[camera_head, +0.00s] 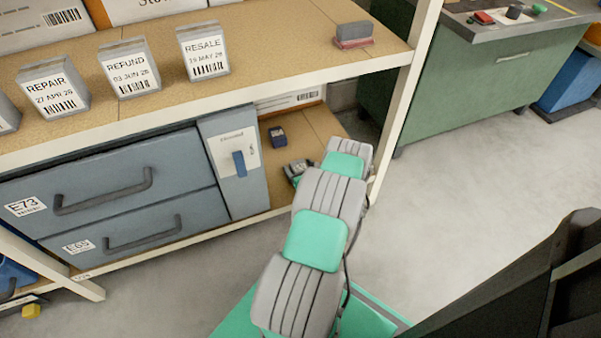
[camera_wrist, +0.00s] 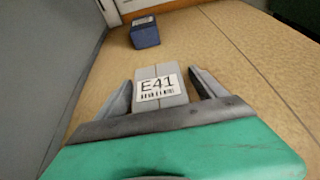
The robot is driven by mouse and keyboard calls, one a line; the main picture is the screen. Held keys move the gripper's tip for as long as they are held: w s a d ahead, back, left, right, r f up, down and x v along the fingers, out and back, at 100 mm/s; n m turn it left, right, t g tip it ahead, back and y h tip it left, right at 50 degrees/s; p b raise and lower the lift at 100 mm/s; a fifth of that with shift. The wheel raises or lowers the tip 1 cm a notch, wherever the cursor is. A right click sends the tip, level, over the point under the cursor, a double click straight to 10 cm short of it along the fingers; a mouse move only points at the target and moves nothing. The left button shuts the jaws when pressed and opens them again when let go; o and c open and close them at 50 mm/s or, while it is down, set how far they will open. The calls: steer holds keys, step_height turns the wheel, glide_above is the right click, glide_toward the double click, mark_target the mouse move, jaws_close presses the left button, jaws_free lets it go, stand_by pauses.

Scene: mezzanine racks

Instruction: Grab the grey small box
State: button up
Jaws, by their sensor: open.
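A small grey box (camera_wrist: 156,71) with a white "E41" barcode label lies on the brown lower shelf board in the wrist view. My gripper (camera_wrist: 160,78) is open, with one dark finger on each side of the box. Small gaps seem to show between the fingers and the box sides. In the head view my gripper (camera_head: 296,171) reaches into the lower shelf bay, and I cannot clearly make out the grey box there.
A small dark blue box (camera_wrist: 144,33) stands farther back on the board. A grey-blue cabinet (camera_head: 231,160) walls the left side. A rack post (camera_head: 403,100) stands to the right. The upper shelf (camera_head: 180,105) overhangs, carrying labelled grey boxes (camera_head: 203,50). Floor (camera_head: 470,180) is clear at right.

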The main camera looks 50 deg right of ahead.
steer(key=c, duration=1.5)
